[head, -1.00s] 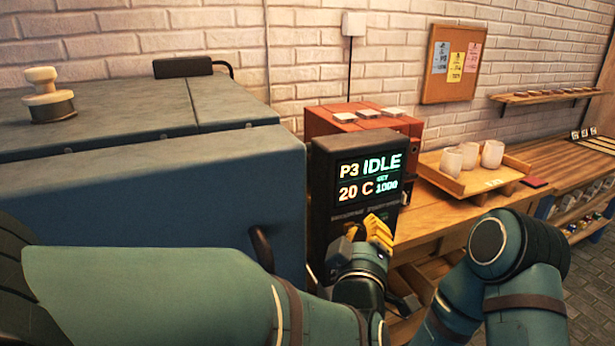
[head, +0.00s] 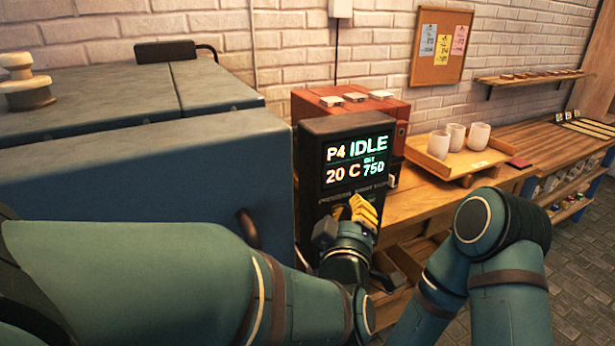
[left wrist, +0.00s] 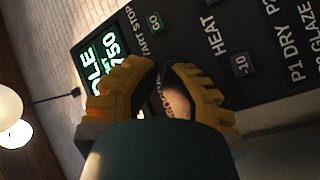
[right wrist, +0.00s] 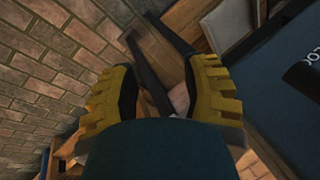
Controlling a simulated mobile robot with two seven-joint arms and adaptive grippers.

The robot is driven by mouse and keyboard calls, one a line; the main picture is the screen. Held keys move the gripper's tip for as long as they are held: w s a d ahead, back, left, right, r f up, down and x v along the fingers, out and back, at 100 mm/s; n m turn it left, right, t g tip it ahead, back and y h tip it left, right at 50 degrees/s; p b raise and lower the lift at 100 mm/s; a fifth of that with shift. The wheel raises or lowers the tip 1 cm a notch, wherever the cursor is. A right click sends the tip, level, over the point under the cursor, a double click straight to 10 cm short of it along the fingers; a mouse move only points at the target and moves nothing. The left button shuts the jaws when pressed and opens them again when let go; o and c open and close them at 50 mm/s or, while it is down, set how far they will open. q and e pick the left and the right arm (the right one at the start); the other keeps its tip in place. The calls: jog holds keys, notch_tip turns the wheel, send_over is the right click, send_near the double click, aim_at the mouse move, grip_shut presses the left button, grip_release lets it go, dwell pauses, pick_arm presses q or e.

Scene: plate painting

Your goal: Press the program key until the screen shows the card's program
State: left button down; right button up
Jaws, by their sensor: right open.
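The dark control box (head: 312,200) stands beside the blue kiln. Its lit screen (head: 357,160) reads P4 IDLE, 20 C, SET 750. My left gripper (head: 364,212) is at the panel just below the screen, its yellow fingers close together with nothing seen between them. They hide part of the panel, and the program key cannot be made out. The left wrist view shows a GO key (left wrist: 155,22), a -10 key (left wrist: 241,64) and a printed program list (left wrist: 297,62). My right gripper (right wrist: 165,70) is open and empty, away from the panel.
The blue kiln (head: 140,165) fills the left. A corkboard (head: 441,47) holds several paper cards, their text too small to read. A wooden tray (head: 425,158) with white cups (head: 455,136) stands on the bench to the right. A red box (head: 398,110) sits behind the controller.

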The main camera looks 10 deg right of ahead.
pick_arm(q)
jog(key=shift+s+d, duration=0.3)
jog(key=shift+s, duration=0.45)
